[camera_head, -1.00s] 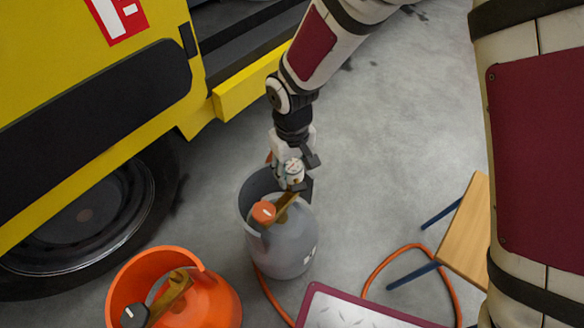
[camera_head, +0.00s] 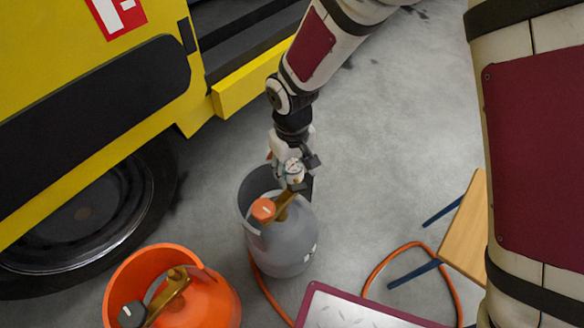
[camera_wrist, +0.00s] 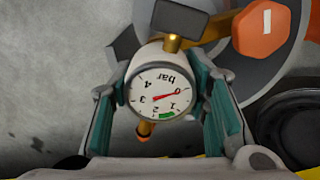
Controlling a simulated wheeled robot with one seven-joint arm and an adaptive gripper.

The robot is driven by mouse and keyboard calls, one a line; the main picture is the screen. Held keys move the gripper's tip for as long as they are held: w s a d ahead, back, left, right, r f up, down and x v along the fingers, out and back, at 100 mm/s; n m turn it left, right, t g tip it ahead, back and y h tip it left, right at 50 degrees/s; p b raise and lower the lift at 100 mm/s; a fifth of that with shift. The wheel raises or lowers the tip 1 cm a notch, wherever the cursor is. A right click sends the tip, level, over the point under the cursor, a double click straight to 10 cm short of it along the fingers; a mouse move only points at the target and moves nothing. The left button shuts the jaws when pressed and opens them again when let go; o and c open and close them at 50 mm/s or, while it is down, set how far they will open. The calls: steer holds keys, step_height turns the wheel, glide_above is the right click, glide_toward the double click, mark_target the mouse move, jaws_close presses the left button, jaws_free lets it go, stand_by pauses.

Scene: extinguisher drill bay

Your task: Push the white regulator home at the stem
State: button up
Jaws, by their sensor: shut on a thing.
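The white regulator (camera_head: 292,171) has a round pressure gauge. My gripper (camera_head: 303,174) is shut on it just above the grey gas cylinder (camera_head: 283,240). In the wrist view the gauge (camera_wrist: 162,93) sits between the two teal-padded fingers of my gripper (camera_wrist: 168,78), its face towards the camera and its writing upside down. The cylinder's brass valve stem (camera_head: 284,201) carries an orange knob (camera_head: 263,209), also at the upper right of the wrist view (camera_wrist: 262,29). The regulator is at the stem's upper end; I cannot tell whether they touch.
An orange cylinder (camera_head: 200,303) with its own brass valve stands at front left. A yellow vehicle (camera_head: 50,160) with a large tyre fills the left. A wooden stool (camera_head: 466,235), an orange hose (camera_head: 378,268) and a maroon-edged panel (camera_head: 307,300) lie right and front.

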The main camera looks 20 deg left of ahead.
steer(key=o, duration=1.2)
steer(key=shift+o, duration=0.2)
step_height(320, 180, up, 12)
steer(key=shift+r, duration=0.1)
